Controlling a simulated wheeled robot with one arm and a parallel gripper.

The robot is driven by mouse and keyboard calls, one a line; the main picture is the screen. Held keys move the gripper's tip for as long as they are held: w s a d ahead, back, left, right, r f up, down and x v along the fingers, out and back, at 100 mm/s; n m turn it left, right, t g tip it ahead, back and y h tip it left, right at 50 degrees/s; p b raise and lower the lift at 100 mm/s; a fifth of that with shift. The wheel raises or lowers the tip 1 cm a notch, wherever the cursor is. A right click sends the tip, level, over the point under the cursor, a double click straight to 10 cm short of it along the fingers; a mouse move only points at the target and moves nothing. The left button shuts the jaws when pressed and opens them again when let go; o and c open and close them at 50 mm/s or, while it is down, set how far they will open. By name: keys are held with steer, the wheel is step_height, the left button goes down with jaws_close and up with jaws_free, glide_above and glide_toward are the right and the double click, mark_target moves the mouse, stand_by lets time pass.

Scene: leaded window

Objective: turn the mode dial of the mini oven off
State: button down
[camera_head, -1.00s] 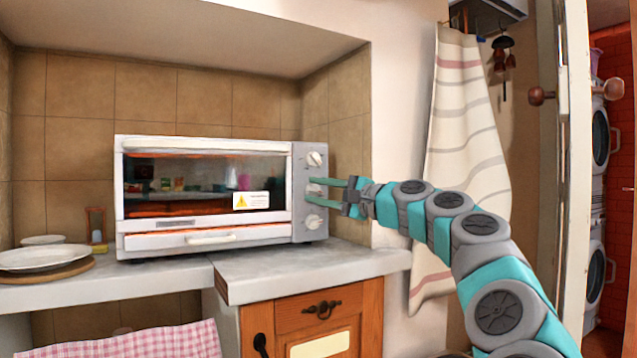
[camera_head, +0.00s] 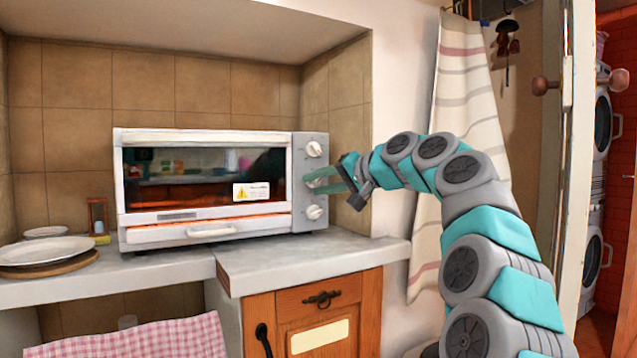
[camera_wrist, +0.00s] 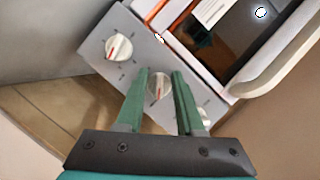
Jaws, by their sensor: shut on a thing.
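The white and grey mini oven (camera_head: 205,137) stands on the counter, with an orange glow behind its glass door. Its right panel carries a column of three white dials. The top dial (camera_head: 314,149) and bottom dial (camera_head: 314,212) are clear of my gripper. My gripper (camera_head: 308,182) reaches in from the right at the middle dial, which its fingers mostly hide in the head view. In the wrist view, the green fingers (camera_wrist: 162,75) stand either side of the middle dial (camera_wrist: 158,86), shut on it. A red mark shows on that dial. The dial labels are too small to read.
The counter (camera_head: 300,255) is clear in front of the oven. White plates (camera_head: 45,251) and a small hourglass-like item (camera_head: 97,216) stand left of it. The tiled niche wall (camera_head: 345,110) is close to the right, with a striped towel (camera_head: 470,110) beyond.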

steer(key=n, duration=0.1)
steer(key=n+h, duration=0.1)
steer(key=shift+w+f+n+h, duration=0.1)
steer(key=shift+f+n+h, duration=0.05)
steer(key=shift+n+h, duration=0.15)
steer(key=n+t+h+b, duration=0.1)
steer(key=n, duration=0.2)
steer(key=shift+f+h+b, duration=0.1)
steer(key=shift+h+b, duration=0.25)
steer(key=shift+h, duration=0.05)
steer(key=shift+d+n+t+h+b, duration=0.1)
steer(key=shift+n+t+h+b, duration=0.35)
steer(key=shift+n, duration=0.25)
steer(key=shift+r, duration=0.2)
steer(key=c, duration=0.5)
jaws_free()
steer(key=shift+c, duration=0.2)
steer(key=v, duration=0.7)
steer(key=shift+s+d+b, duration=0.15)
steer(key=shift+s+b, duration=0.1)
steer(key=shift+b, duration=0.1)
steer(key=shift+r, duration=0.15)
